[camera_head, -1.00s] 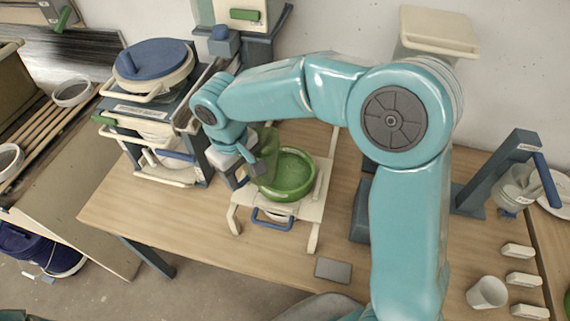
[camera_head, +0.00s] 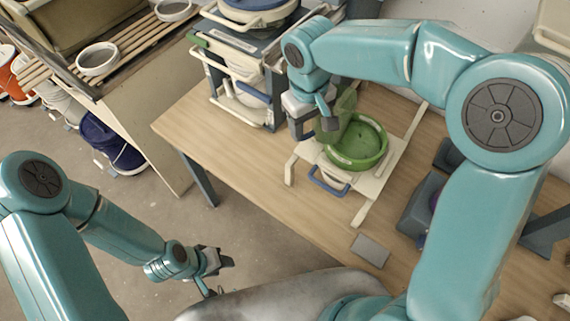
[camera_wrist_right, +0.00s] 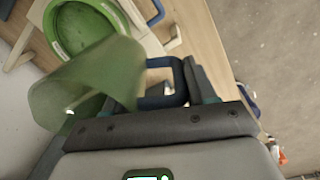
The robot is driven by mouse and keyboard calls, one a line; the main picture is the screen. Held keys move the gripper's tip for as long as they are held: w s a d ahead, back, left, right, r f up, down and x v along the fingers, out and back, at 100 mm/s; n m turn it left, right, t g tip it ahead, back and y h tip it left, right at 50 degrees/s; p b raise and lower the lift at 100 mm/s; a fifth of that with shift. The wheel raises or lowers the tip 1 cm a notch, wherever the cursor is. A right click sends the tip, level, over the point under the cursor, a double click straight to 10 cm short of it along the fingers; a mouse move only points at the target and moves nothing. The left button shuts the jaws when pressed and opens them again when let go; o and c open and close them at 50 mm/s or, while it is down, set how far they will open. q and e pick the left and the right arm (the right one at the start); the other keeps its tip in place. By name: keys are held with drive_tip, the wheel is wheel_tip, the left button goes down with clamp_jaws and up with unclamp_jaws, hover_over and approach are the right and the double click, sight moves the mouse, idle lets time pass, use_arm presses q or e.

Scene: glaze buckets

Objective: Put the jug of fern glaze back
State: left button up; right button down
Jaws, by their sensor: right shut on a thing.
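The jug of fern glaze (camera_head: 346,104), a translucent green vessel, is in my right gripper (camera_head: 328,122) at the left rim of a green bucket (camera_head: 372,160). It looks tilted; I cannot tell if it touches the rim. In the right wrist view the jug (camera_wrist_right: 85,85) lies left of the fingers, partly covering the bucket (camera_wrist_right: 60,38). A dark blue loop (camera_wrist_right: 166,98), apparently its handle, sits between the fingers. My left gripper (camera_head: 222,276) is open and empty, low, off the table's near side.
A flat grey plate (camera_head: 370,250) lies at the table's front. The tabletop (camera_head: 260,170) left of the stand is clear.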

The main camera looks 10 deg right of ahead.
drive_tip(key=w+a+f+n+b, duration=0.1)
drive_tip(key=a+f+n+b, duration=0.15)
drive_tip(key=a+b, duration=0.3)
drive_tip(key=w+a+f+n+b, duration=0.2)
drive_tip(key=a+f+b, duration=0.25)
drive_tip(key=a, duration=0.25)
drive_tip(key=f, duration=1.7)
drive_tip(key=shift+s+a+f, duration=0.1)
drive_tip(key=shift+a+f, duration=0.15)
drive_tip(key=shift+f, duration=0.5)
